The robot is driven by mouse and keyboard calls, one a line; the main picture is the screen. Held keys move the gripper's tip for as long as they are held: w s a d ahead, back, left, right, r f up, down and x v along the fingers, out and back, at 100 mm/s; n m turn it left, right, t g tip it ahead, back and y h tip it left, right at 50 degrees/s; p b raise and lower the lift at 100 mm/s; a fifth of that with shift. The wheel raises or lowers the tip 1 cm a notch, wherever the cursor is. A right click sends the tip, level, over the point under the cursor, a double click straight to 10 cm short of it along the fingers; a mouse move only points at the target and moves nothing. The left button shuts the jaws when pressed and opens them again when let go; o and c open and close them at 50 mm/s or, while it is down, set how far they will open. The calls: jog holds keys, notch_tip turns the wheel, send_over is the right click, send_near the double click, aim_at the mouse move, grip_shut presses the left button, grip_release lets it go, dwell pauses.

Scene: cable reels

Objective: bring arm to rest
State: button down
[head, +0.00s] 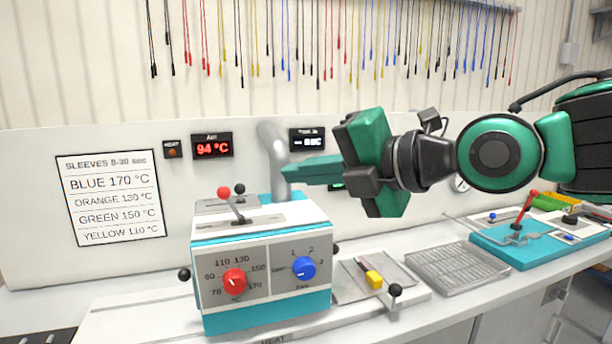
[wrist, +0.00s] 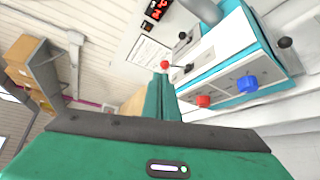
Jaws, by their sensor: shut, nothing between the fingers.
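My green gripper (head: 312,170) is raised at the end of my arm in the head view, its fingers together and pointing left.
A sleeve temperature sign (head: 112,197) and a red 94 °C display (head: 212,146) are on the back panel. A yellow piece (head: 374,279) sits on a plate right of the heater. Further right are a wire rack (head: 455,268) and a teal tool with a red lever (head: 525,212).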

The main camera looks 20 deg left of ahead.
jog(key=shift+w+d, duration=0.1)
jog(key=w+d+f+m+t+h, duration=0.1)
jog(key=w+d+f+m+h, duration=0.25)
jog(key=d+f+m, duration=0.6)
jog(key=w+d+f+m+h, duration=0.2)
jog(key=d+f+m+h, duration=0.15)
jog(key=d, duration=1.05)
jog(key=w+d+f+m+t+h, duration=0.1)
jog(key=w+d+f+m+h, duration=0.25)
jog(key=d+f+m, duration=0.55)
jog(key=s+d+f+m+g+h, duration=0.15)
jog(key=s+d+m, duration=0.25)
jog(key=d, duration=0.4)
jog(key=s+d+f+m+g+h, duration=0.1)
jog(key=s+d+f+m+h, duration=0.2)
jog(key=d, duration=0.5)
jog(key=s+d+f+m+g, duration=0.2)
jog(key=s+d+m, duration=0.2)
jog(key=s, duration=0.5)
jog(key=s+d+f+m+g+y, duration=0.1)
jog(key=s+d+f+m+g, duration=0.1)
jog(key=s+m, duration=0.7)
jog(key=shift+d+f+g, duration=0.15)
jog(key=shift+d+g, duration=0.3)
jog(key=shift+d, duration=0.75)
